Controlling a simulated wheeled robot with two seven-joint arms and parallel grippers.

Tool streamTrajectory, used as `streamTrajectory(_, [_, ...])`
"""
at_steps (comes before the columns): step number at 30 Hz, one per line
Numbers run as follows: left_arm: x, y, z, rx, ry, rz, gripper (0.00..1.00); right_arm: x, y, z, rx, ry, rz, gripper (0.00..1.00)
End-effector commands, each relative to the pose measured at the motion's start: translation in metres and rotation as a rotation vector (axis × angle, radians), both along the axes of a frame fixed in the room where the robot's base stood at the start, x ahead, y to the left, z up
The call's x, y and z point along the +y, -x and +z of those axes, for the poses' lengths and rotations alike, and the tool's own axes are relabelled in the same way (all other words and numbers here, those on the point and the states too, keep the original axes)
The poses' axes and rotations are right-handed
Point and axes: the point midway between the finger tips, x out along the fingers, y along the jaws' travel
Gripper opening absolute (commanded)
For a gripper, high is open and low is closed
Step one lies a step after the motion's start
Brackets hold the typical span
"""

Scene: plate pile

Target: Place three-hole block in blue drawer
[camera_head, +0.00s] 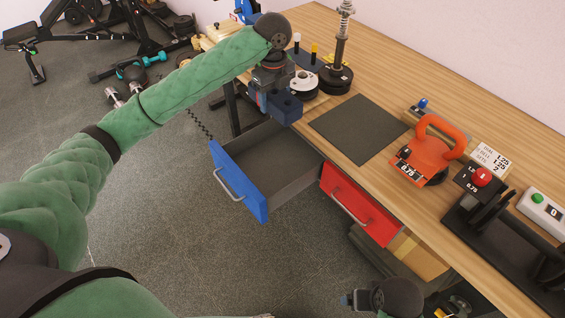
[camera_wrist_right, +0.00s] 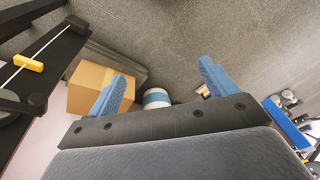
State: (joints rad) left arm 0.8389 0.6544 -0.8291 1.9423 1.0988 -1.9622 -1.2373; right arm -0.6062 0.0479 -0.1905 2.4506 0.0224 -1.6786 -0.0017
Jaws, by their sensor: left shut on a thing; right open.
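My left gripper (camera_head: 268,96) is shut on a dark blue block (camera_head: 285,108), the three-hole block, at the table's edge above the back end of the blue drawer. Its holes are too small to make out clearly. The blue drawer (camera_head: 238,181) is pulled open, and its grey inside looks empty; the gripper and block hide part of its back. My right gripper (camera_head: 355,299) is low at the bottom of the head view, away from the drawer. In the right wrist view, its two blue fingers (camera_wrist_right: 163,86) are wide apart with nothing between them.
The red drawer (camera_head: 358,202) beside the blue one looks shut. On the table are a dark mat (camera_head: 359,129), an orange kettlebell (camera_head: 428,152), a spring post (camera_head: 340,55) and a black stand (camera_head: 495,225). A cardboard box (camera_wrist_right: 98,88) is below. Open floor lies left of the drawer.

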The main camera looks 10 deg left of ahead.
Motion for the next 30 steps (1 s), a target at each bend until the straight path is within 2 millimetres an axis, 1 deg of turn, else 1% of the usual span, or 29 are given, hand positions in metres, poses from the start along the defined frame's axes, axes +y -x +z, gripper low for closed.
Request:
streamTrajectory(2, [0.0,0.0,-0.003,0.001,0.0,-0.015,0.31,-0.001,0.001,0.003,0.004,0.002,-0.001,0.85])
streamTrajectory(4, [0.0,0.0,-0.011,0.003,-0.001,-0.021,0.31,-0.002,0.002,0.005,0.008,0.005,-0.003,0.85])
streamTrajectory(7, [0.0,0.001,-0.031,0.004,-0.001,-0.02,0.31,-0.006,0.004,0.011,0.019,0.012,-0.007,0.85])
streamTrajectory(18, [0.0,0.001,-0.11,0.004,0.0,-0.019,0.31,-0.002,-0.012,-0.048,0.024,0.021,-0.004,0.85])
streamTrajectory(23, [0.001,0.001,-0.145,0.003,-0.001,-0.019,0.31,-0.002,-0.016,-0.074,0.026,0.025,-0.005,0.85])
streamTrajectory(30, [0.0,0.001,-0.197,0.003,0.0,-0.019,0.31,-0.002,-0.02,-0.117,0.029,0.031,-0.004,0.85])
